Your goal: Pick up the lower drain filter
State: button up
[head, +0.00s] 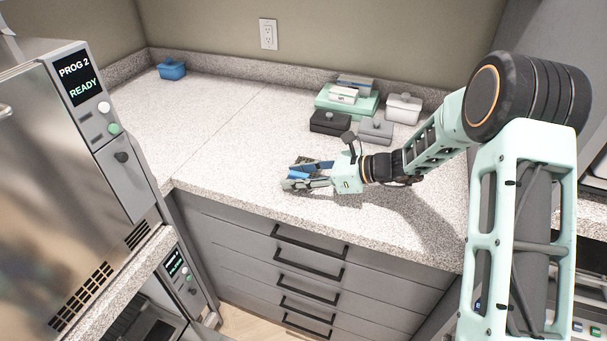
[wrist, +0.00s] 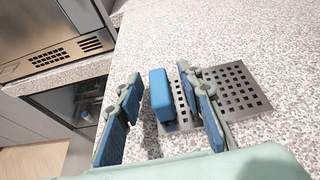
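A perforated metal plate (wrist: 245,90), which looks like the drain filter, lies flat on the speckled counter in the wrist view. A blue upright block (wrist: 161,98), like a grip, stands at its left edge; whether they are joined is hard to tell. My gripper (wrist: 158,84) is open, one finger on each side of the block, with gaps visible on both sides. The right finger passes over the plate and hides part of it. In the head view my gripper (head: 290,175) is low over the counter, with blue showing between its fingers; the plate is mostly hidden there.
Behind stand a black box (head: 330,122), a grey box (head: 376,130), a white box (head: 404,108) and a green case (head: 330,103) with items on top. A blue container (head: 172,68) sits far left. An autoclave (head: 75,130) reading "READY" stands left. The counter's middle is clear.

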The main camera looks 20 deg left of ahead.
grip_shut()
jog(key=shift+r, duration=0.1)
